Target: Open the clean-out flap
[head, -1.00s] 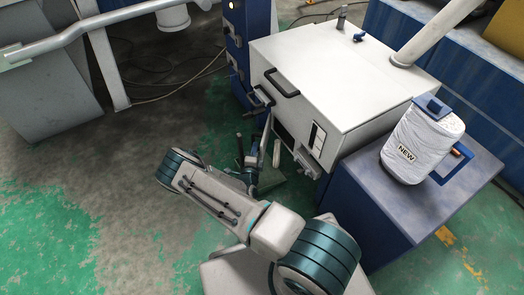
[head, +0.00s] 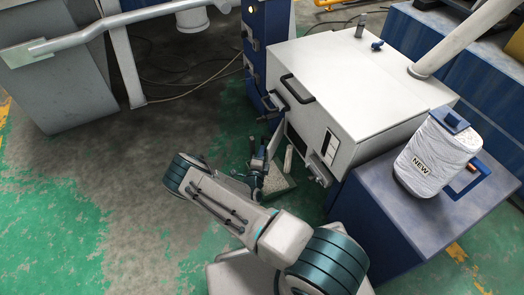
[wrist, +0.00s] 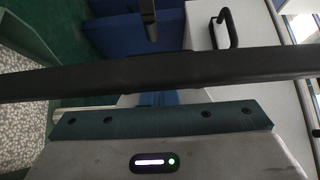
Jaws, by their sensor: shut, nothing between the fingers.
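The extruder is a white-topped box (head: 365,75) in the head view, with a black handle (head: 297,88) on its front face. A dark opening or panel (head: 295,141) shows low on that front. I cannot tell for sure which part is the clean-out flap; my arm and gripper hide some of this area. My gripper (head: 262,163) is low in front of the machine, above a tray (head: 282,190).
Pale pellets (wrist: 20,115) lie at the left of the wrist view. A blue cabinet (head: 385,222) carries a white bag marked NEW (head: 430,158) on the right. A blue column (head: 257,50) stands behind, with cables on the floor. The floor left of my arm is clear.

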